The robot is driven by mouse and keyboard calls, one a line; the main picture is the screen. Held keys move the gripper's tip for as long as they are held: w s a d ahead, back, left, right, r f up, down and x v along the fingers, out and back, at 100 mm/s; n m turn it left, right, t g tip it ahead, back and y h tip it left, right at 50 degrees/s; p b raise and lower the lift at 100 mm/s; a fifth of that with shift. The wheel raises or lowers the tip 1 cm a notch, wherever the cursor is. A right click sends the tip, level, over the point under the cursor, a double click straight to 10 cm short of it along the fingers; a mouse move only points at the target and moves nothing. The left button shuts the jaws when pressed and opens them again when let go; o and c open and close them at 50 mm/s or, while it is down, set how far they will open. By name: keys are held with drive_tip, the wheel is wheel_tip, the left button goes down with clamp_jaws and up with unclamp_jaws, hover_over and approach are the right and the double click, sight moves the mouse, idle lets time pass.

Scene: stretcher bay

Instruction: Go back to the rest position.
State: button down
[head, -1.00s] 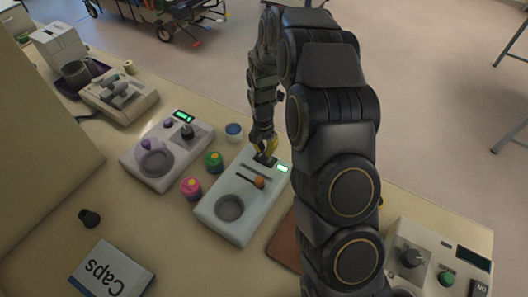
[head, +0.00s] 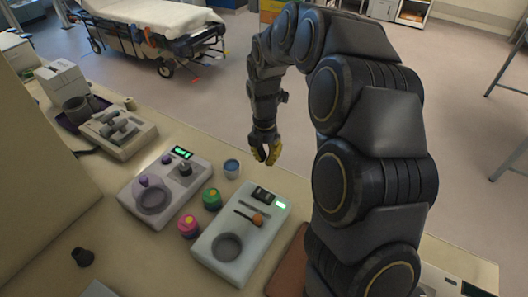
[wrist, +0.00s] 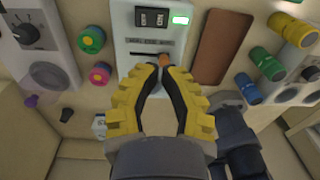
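My gripper (head: 266,152) hangs in the air above the counter, with its yellow fingers apart and nothing between them. In the wrist view my gripper (wrist: 160,78) also shows open and empty. Below it is a pale device (head: 219,266) with a dark rocker switch (head: 263,195), a lit green display (head: 280,204), an orange slider knob (head: 257,218) and a round grey dial. The fingers are clear of the device. In the wrist view the orange knob (wrist: 165,60) shows beyond the fingertips.
A second device (head: 136,188) with a purple knob stands to the left. Green (head: 212,198) and pink (head: 188,226) round items and a blue-topped cup (head: 232,168) stand between. A brown pad (head: 286,262) lies right. A stretcher (head: 160,18) stands beyond the counter on open floor.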

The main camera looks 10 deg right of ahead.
drive_tip(key=s+r+m, duration=0.3)
drive_tip(key=s+m, duration=0.6)
drive_tip(key=s, duration=0.1)
drive_tip(key=s+a+r+m+g, duration=0.1)
drive_tip(key=s+r+m, duration=0.2)
drive_tip(key=s+m, duration=0.6)
drive_tip(key=s+r+m, duration=0.3)
drive_tip(key=s+m, duration=0.6)
drive_tip(key=s, duration=0.1)
drive_tip(key=shift+s+a+r+g, duration=0.2)
drive_tip(key=shift+s+a+g, duration=0.1)
drive_tip(key=shift+s, duration=0.1)
